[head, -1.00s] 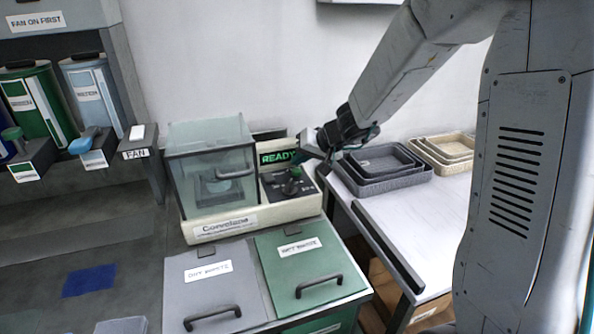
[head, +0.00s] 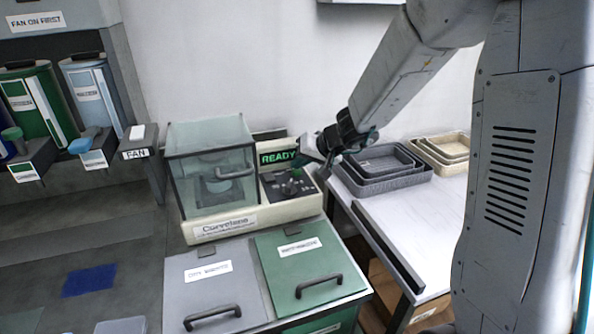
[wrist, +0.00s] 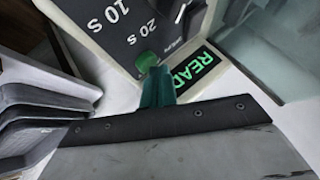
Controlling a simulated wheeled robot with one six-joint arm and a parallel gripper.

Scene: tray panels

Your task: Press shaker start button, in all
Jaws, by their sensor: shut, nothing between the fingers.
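The shaker (head: 225,227) is a cream machine with a clear lidded box on its left and a dark control panel on its right. Its display (head: 278,157) reads READY in green. The green start button (wrist: 147,60) shows in the wrist view, on the panel beside the display and the "20 S" marking. My gripper (head: 321,168) is above the panel's right back corner in the head view. In the wrist view its teal fingers (wrist: 157,88) are shut and empty, their tips just by the button; I cannot tell whether they touch it.
A dark knob (head: 290,187) stands on the panel. Grey nested trays (head: 385,185) sit close on the right, on a white table (head: 425,225). Two lidded bins, grey (head: 205,280) and green (head: 290,262), are in front. A wall is behind.

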